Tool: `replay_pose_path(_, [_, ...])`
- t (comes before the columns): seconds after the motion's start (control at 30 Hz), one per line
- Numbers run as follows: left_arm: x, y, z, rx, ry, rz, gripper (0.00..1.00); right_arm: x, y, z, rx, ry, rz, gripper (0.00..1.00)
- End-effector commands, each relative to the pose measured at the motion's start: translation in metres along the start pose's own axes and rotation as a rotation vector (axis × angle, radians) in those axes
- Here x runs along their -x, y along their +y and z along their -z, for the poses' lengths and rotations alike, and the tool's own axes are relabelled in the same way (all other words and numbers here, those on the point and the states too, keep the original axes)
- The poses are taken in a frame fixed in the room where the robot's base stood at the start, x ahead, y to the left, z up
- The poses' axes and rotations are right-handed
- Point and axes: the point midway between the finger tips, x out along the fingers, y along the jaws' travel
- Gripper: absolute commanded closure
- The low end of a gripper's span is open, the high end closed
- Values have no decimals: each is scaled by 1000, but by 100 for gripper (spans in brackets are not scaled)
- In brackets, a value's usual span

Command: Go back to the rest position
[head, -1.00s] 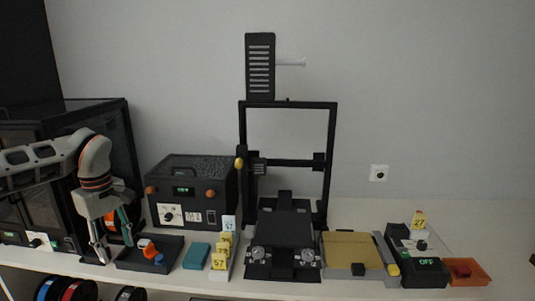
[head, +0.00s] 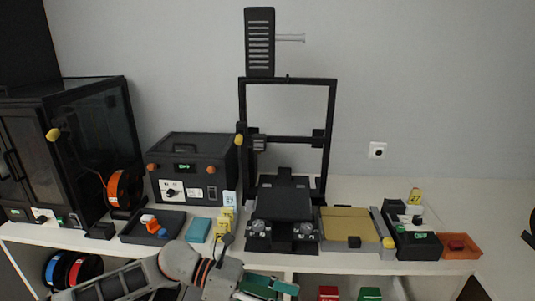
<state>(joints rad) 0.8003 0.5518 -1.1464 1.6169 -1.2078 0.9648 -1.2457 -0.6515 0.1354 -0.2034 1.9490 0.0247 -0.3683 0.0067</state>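My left arm comes in low from the left, in front of the white table. My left gripper (head: 272,287) is at the bottom edge of the head view, below and in front of the black 3D printer (head: 285,201). Its green finger pads show, but the frame edge cuts it off and its opening cannot be judged. I see no object in it. My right gripper is not in view.
On the table (head: 350,267) stand a dark cabinet (head: 95,150), an orange spool (head: 122,190), a black control box (head: 190,160), a black tray (head: 135,230) with orange and blue parts, a teal block (head: 198,230) and an orange tray (head: 468,253). Spools and coloured boxes sit below.

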Motion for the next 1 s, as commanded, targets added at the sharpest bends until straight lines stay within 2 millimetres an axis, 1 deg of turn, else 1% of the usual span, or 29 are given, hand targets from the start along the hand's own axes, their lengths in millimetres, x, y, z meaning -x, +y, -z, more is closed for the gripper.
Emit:
replay_pose_path(0.03, [-12, -8, -6, 98, -96, 5, 59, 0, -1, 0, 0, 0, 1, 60])
replay_pose_path(0.1, [-20, -11, -19, 234, -224, 1, 59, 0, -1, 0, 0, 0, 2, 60])
replay_pose_path(0.2, [-22, -10, -32, 446, -404, -5, 59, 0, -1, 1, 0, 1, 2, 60])
replay_pose_path(0.27, [-20, -6, -37, 578, -511, -8, 59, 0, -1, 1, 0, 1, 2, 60])
replay_pose_path(0.33, [-12, 2, -37, 737, -634, -14, 59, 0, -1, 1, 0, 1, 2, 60])
replay_pose_path(0.37, [-7, 6, -36, 807, -686, -17, 59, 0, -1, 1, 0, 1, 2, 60])
replay_pose_path(0.47, [12, 22, -22, 1045, -859, -28, 59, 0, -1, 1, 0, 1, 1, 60])
replay_pose_path(0.57, [34, 38, 6, 1286, -1032, -42, 59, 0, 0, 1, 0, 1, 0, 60])
replay_pose_path(0.67, [59, 50, 47, 1529, -1206, -58, 59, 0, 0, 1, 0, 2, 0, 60])
replay_pose_path(0.77, [83, 56, 101, 1769, -1383, -78, 59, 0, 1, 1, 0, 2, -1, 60])
replay_pose_path(0.8, [92, 55, 126, 1863, -1456, -88, 59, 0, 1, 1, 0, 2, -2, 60])
replay_pose_path(0.83, [99, 54, 146, 1933, -1511, -97, 59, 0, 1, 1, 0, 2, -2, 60])
replay_pose_path(0.87, [106, 51, 165, 2001, -1567, -105, 59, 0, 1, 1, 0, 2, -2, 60])
replay_pose_path(0.9, [114, 46, 191, 2086, -1638, -116, 59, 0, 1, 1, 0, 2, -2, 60])
replay_pose_path(0.93, [120, 41, 210, 2146, -1691, -124, 59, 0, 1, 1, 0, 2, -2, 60])
replay_pose_path(0.97, [125, 35, 228, 2202, -1741, -132, 59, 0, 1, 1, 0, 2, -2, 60])
replay_pose_path(1.0, [131, 27, 251, 2269, -1803, -145, 59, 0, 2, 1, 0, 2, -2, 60])
